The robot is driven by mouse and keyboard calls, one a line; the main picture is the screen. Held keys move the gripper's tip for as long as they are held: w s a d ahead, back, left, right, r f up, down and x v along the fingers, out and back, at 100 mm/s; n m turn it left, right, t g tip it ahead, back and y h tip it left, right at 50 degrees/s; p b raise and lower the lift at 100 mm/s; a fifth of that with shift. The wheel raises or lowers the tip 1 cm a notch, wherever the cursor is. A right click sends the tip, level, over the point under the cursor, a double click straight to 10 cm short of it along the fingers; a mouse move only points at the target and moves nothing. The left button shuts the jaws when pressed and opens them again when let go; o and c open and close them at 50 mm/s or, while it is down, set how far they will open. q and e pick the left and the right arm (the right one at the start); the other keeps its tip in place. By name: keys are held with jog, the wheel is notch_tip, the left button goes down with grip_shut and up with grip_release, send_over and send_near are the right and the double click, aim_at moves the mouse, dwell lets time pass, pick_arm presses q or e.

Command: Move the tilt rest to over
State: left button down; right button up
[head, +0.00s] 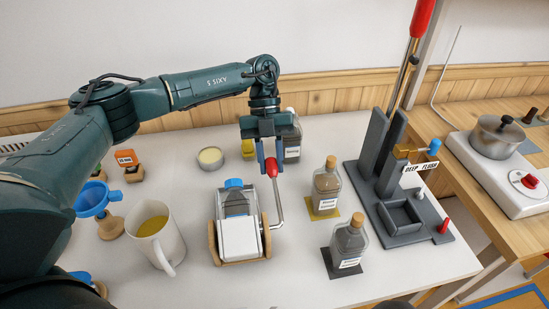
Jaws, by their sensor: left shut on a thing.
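The tilt rest (212,243) stands on the white table, a wooden cradle with rounded side plates. It bears a clear jar (236,203) with a blue cap and a white front part. A bent grey metal lever (279,208) rises from the rest's right side and ends in a red knob (271,169). My left gripper (270,160) comes down from above and is shut on the red knob, with a blue finger on each side. The jar looks leaned back, but its exact tilt is hard to tell. My right gripper is not in view.
A mug (155,238) of yellow liquid and a blue funnel (93,198) stand left. Two labelled bottles (327,187) (348,245) stand right on mats. Beyond them is a grey stand (404,216) with a tall red-handled lever. A cream-filled tin (210,158) sits behind the rest.

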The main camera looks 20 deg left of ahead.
pick_arm(q)
jog(key=shift+w+a+f+g+h+b, duration=0.1)
jog(key=shift+a+f+g+h+b, duration=0.15)
jog(key=shift+f, duration=0.35)
jog(key=shift+w+f+g+b, duration=0.15)
jog(key=shift+f+b, duration=0.15)
jog(key=shift+f, duration=0.35)
jog(key=shift+s+a+f+g+h+b, duration=0.1)
jog(key=shift+a+f+g+h+b, duration=0.15)
jog(key=shift+f, duration=0.35)
jog(key=shift+d, duration=0.1)
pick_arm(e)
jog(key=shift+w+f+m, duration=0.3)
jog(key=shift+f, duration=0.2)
pick_arm(q)
jog(key=shift+f, duration=0.2)
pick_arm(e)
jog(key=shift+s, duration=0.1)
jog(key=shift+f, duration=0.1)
pick_arm(q)
jog(key=c, duration=1.3)
grip_release()
jog(key=shift+w, duration=0.1)
jog(key=shift+o, duration=0.5)
jog(key=shift+d+r, duration=0.1)
jog(key=shift+r, duration=0.05)
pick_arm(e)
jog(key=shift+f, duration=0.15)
